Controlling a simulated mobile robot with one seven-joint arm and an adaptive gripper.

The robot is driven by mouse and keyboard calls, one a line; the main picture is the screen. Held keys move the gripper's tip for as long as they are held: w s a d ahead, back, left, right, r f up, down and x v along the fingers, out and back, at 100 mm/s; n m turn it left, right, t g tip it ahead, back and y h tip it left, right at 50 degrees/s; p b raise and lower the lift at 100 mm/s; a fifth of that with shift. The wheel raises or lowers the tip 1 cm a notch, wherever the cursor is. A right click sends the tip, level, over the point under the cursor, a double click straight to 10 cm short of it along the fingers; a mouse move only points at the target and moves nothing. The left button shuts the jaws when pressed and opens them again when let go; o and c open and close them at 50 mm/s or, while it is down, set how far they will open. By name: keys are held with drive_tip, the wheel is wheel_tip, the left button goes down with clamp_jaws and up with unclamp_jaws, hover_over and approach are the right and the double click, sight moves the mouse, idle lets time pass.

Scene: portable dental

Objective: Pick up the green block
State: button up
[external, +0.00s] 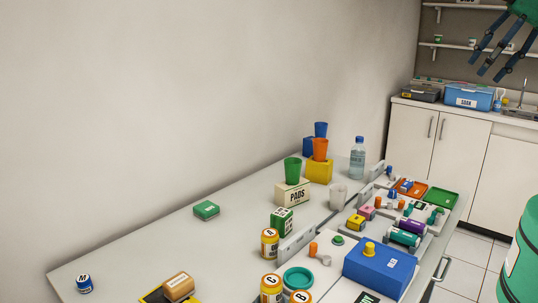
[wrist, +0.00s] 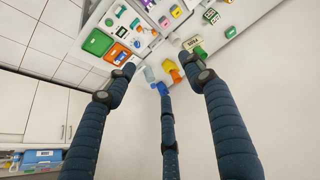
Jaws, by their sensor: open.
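A flat green block (external: 206,210) with a small white label lies alone on the left part of the pale table in the external view. In the wrist view, a small green piece (wrist: 231,32) near the top right looks like this block. My gripper (external: 497,55) is at the top right of the external view, high up and far from the block. Its dark fingers are spread open and empty. In the wrist view my gripper (wrist: 165,80) shows three long fingers with nothing between them.
A green-and-white box (external: 282,221), a PADS box (external: 293,193) with a green cup (external: 293,171), and a yellow block (external: 319,170) stand right of the block. A blue-capped jar (external: 84,284) stands at the left. The table around the block is clear.

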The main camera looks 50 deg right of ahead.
drive_tip(key=shift+o, duration=0.3)
drive_tip(key=shift+w, duration=0.1)
drive_tip(key=w+a+f+g, duration=0.1)
drive_tip(key=w+a+f, duration=0.3)
drive_tip(key=w, duration=0.8)
drive_tip(key=w+a+f+g, duration=0.15)
drive_tip(key=w+a, duration=0.35)
drive_tip(key=w, duration=0.8)
drive_tip(key=w+a+f+g, duration=0.1)
drive_tip(key=w+a+f, duration=0.4)
drive_tip(key=f, duration=0.3)
drive_tip(key=w+a+f+n+g, duration=0.1)
drive_tip(key=w+a+f, duration=0.4)
drive_tip(key=f, duration=0.4)
drive_tip(key=w+a+f+g, duration=0.1)
drive_tip(key=w+a+f, duration=0.4)
drive_tip(key=f, duration=0.3)
drive_tip(key=shift+w+f, duration=0.2)
drive_tip(key=shift+w, duration=0.45)
drive_tip(key=shift+d, duration=0.1)
